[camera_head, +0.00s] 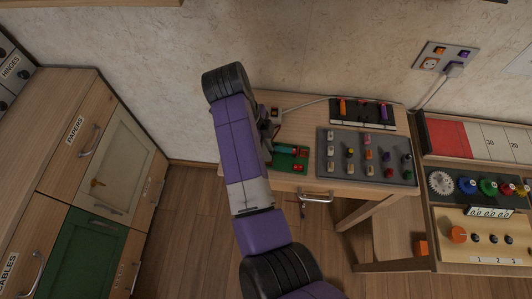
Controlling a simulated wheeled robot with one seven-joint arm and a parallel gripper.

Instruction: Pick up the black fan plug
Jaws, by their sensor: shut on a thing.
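My gripper (267,128) is at the back left of the wooden table, mostly hidden behind my purple arm. It is shut on a small dark thing, which seems to be the black fan plug; the arm hides most of it, and its outline is hard to make out. A small dark block (275,113) with an orange spot shows just beyond the gripper.
A green board (292,168) lies just right of my arm. A grey panel (345,175) with several coloured knobs and a black tray (370,125) fill the table's right. A wall socket plate (445,56) is above right. Cabinets (95,150) stand left, with open floor between.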

